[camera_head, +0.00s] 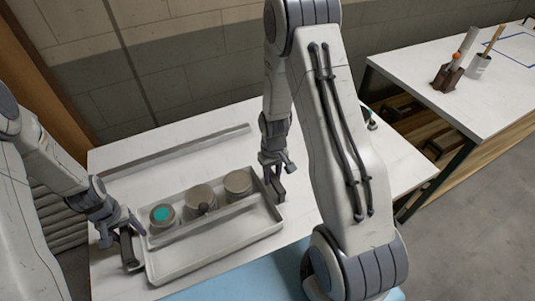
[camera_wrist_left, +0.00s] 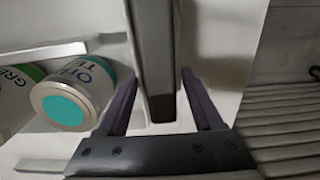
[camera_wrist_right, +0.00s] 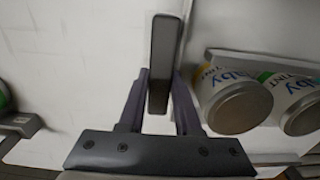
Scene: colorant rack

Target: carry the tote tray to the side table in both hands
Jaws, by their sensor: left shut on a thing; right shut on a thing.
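The tote tray (camera_head: 216,254) is a pale, shallow tray on the white table, with a divider along it. It holds a can with a teal top (camera_head: 163,214) and two grey-topped cans (camera_head: 200,198) (camera_head: 238,183). My left gripper (camera_head: 130,238) is shut on the dark handle at the tray's left end; that handle (camera_wrist_left: 155,50) shows between the fingers in the left wrist view. My right gripper (camera_head: 274,178) is shut on the dark handle at the right end, seen in the right wrist view (camera_wrist_right: 162,60). I cannot tell if the tray is lifted.
The side table (camera_head: 425,68) stands at the upper right, with a blue square outline (camera_head: 518,48) on its top. A brown holder (camera_head: 447,78) and a cup (camera_head: 478,66) stand near its edge. A grey rail (camera_head: 175,152) lies behind the tray. Grey floor (camera_head: 480,220) is open at right.

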